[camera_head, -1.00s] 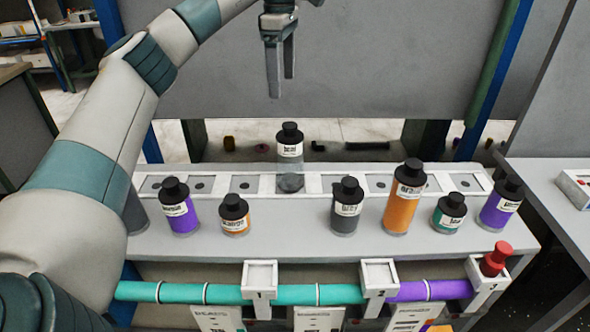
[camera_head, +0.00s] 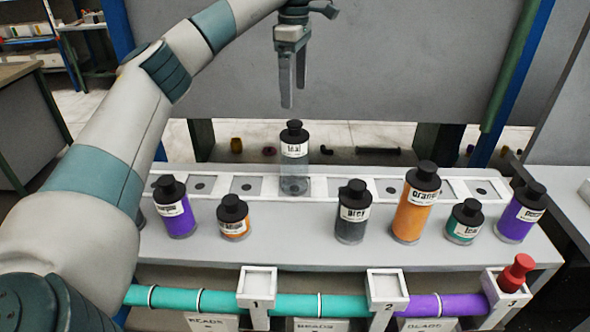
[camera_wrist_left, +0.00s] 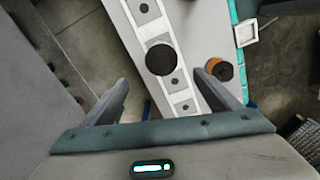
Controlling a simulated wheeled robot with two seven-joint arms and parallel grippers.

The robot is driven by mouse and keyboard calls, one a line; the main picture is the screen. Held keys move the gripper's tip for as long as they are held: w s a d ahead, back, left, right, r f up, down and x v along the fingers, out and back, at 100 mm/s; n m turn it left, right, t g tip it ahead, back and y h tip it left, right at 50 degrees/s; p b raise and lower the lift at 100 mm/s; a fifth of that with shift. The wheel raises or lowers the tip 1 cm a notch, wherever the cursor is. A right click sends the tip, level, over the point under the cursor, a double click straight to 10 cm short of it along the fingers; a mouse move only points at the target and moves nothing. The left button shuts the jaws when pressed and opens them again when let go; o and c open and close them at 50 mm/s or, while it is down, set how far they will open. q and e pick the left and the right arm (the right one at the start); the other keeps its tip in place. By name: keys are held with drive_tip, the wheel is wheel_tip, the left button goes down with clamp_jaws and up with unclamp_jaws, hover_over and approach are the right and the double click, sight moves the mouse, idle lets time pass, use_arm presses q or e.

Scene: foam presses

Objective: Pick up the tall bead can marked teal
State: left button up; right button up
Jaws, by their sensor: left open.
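The tall can marked teal (camera_head: 294,150) has a black cap, a white label and a body that looks clear or grey. It stands upright on the white slotted strip at the back of the bench. My left gripper (camera_head: 292,100) is open and empty, pointing down just above its cap, with a gap between. In the left wrist view a round black cap (camera_wrist_left: 161,60), apparently this can's, lies ahead between the two spread fingers (camera_wrist_left: 165,90). A shorter can with teal contents (camera_head: 463,230) stands at the front right. My right gripper is out of view.
A row of cans stands in front: purple (camera_head: 178,222), short orange (camera_head: 233,227), grey (camera_head: 351,228), tall orange (camera_head: 412,218) and another purple (camera_head: 517,222). A teal and purple tube (camera_head: 320,305) with numbered white brackets runs along the front edge. A grey panel (camera_head: 350,70) rises behind.

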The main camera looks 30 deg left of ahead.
sight(294, 122)
use_arm(q)
wheel_tip(294, 122, down, 5)
drive_tip(key=shift+s+f+p, duration=0.1)
drive_tip(key=shift+p, duration=0.7)
wheel_tip(294, 122, down, 5)
drive_tip(key=shift+f+p, duration=0.1)
drive_tip(key=shift+p, duration=0.75)
drive_tip(key=shift+f, duration=0.5)
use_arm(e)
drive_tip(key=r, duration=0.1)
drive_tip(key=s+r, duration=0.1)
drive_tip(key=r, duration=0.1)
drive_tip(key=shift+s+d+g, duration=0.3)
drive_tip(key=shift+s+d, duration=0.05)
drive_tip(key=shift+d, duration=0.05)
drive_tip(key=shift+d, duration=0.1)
use_arm(q)
drive_tip(key=shift+s+d+f+p, duration=0.1)
drive_tip(key=shift+f+p, duration=0.6)
drive_tip(key=shift+p, duration=0.2)
wheel_tip(294, 122, down, 3)
drive_tip(key=shift+r+p, duration=0.1)
drive_tip(key=shift+p, duration=0.65)
drive_tip(key=shift+f, duration=0.5)
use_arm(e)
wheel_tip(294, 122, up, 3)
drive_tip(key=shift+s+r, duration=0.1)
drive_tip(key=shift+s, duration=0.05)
